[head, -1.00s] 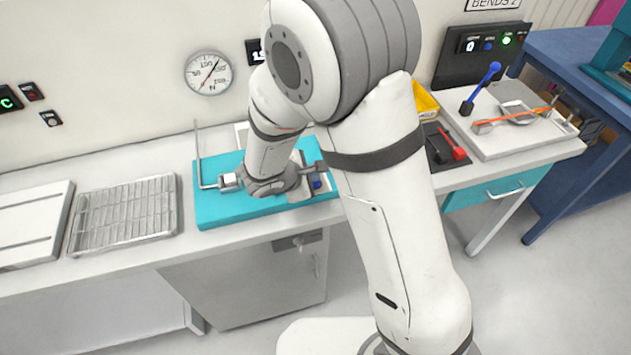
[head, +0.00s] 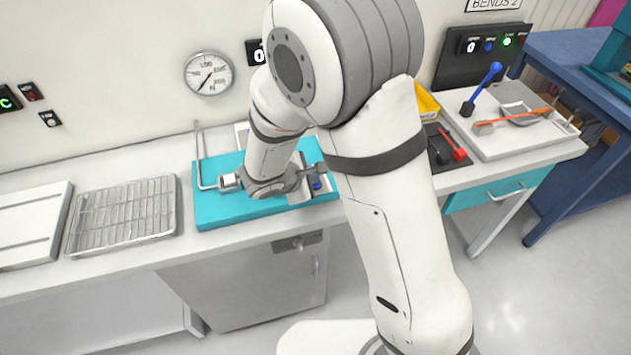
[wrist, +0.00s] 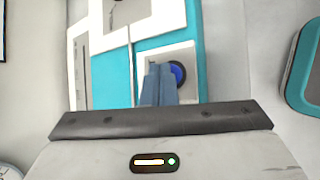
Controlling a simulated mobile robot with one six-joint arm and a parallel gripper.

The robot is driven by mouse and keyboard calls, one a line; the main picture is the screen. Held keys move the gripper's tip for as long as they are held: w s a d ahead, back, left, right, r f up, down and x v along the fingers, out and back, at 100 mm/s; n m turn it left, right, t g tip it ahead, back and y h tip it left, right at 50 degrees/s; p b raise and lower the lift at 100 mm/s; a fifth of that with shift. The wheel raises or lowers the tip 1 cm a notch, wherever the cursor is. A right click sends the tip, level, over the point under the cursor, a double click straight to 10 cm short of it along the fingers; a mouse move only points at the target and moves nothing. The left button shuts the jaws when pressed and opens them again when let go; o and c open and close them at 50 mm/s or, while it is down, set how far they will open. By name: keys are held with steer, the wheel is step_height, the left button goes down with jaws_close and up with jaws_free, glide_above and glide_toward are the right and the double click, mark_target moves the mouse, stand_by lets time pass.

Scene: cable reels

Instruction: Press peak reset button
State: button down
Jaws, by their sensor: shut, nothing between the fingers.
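A round blue button (wrist: 178,74) sits on a white plate (wrist: 186,55) on the teal panel (wrist: 122,88) in the wrist view. It also shows small in the head view (head: 316,184), at the panel's right part. My gripper (wrist: 160,68) is shut and empty. Its fingertips are in front of the button's left part and hide some of it. I cannot tell whether they touch it. In the head view my gripper (head: 318,170) is just above the button. A wall display (head: 258,53), partly behind my arm, reads 0 in its visible part.
A round dial gauge (head: 208,73) hangs on the wall. A bent metal rod (head: 199,155) stands at the panel's left. A wire rack tray (head: 123,215) lies on the bench to the left. A yellow bin (head: 427,103) and a red-handled tool (head: 452,146) are right of my arm.

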steer(key=shift+r+p, duration=0.3)
steer(key=shift+r, duration=0.5)
steer(key=shift+r, duration=0.1)
steer(key=shift+r+p, duration=1.65)
steer(key=shift+r, duration=0.8)
steer(key=shift+f, duration=0.1)
steer(key=s+d+r+m+g, duration=0.2)
steer(key=s+d+r+m, duration=0.15)
steer(key=d+m, duration=0.2)
steer(key=s+d+r+m+g, duration=0.25)
steer(key=d+r+m, duration=0.2)
steer(key=d, duration=0.25)
steer(key=s+d+r+m+y, duration=0.2)
steer(key=s+r+m+y, duration=0.3)
steer(key=s, duration=0.8)
step_height(320, 180, up, 3)
steer(key=m, duration=0.4)
steer(key=shift+d+t+y, duration=0.3)
steer(key=shift+t, duration=0.05)
